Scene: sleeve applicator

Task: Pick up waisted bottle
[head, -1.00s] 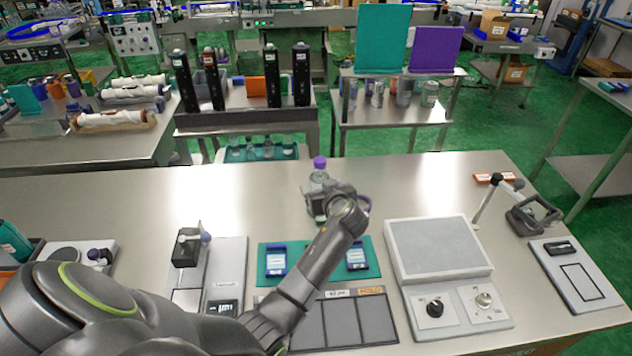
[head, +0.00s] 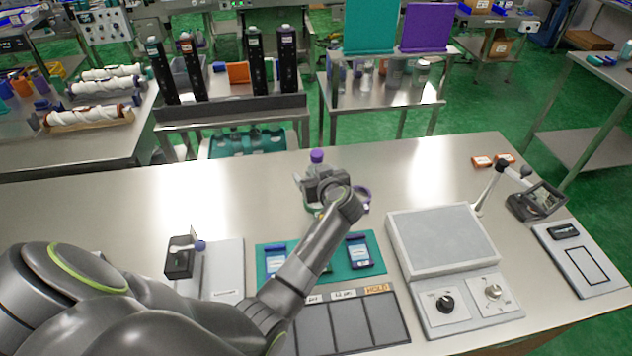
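The bottle (head: 316,167) with a purple cap stands upright near the back middle of the bench. Only its cap and upper part show clearly in the head view. My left gripper (head: 312,188) is at the bottle, just below the cap. Its wrist and body hide most of the lower bottle and the fingertips, so I cannot tell whether the fingers are closed on it or whether the waist lies between them. My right gripper is not in view.
A purple ring-shaped item (head: 362,200) lies just right of my wrist. A teal mat (head: 338,268) with blue-topped cards lies in front, beside a grey-topped control box (head: 441,240). A small black device (head: 180,258) stands left. The bench's back left is clear.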

